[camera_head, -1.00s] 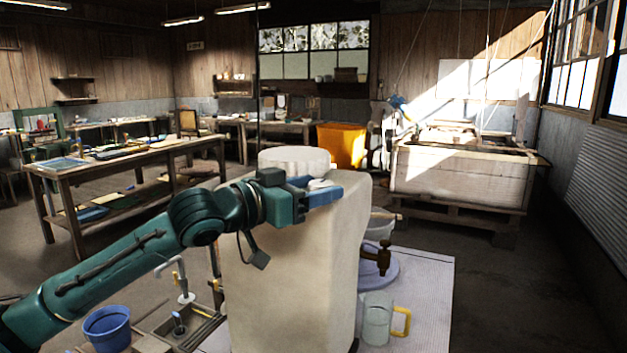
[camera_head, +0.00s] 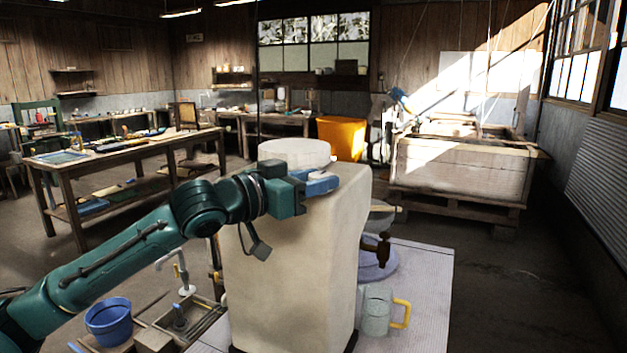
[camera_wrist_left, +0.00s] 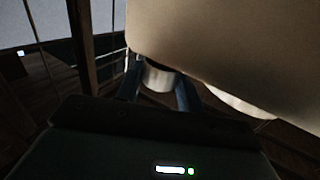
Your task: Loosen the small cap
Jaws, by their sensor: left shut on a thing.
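A large cream container (camera_head: 290,260) stands in front of me with a wide white lid (camera_head: 294,152) on its top. My left gripper (camera_head: 322,183) reaches over the container's top, to the front right of the wide lid. In the left wrist view its blue fingers (camera_wrist_left: 158,88) are shut on the small white cap (camera_wrist_left: 157,77), one finger on each side. The container's pale surface (camera_wrist_left: 230,45) fills the upper right there, and part of the wide lid (camera_wrist_left: 240,102) shows beside the cap. In the head view the gripper largely hides the small cap. My right gripper is not in view.
A blue bucket (camera_head: 108,322) is at lower left, beside a wooden tray of tools (camera_head: 195,318).

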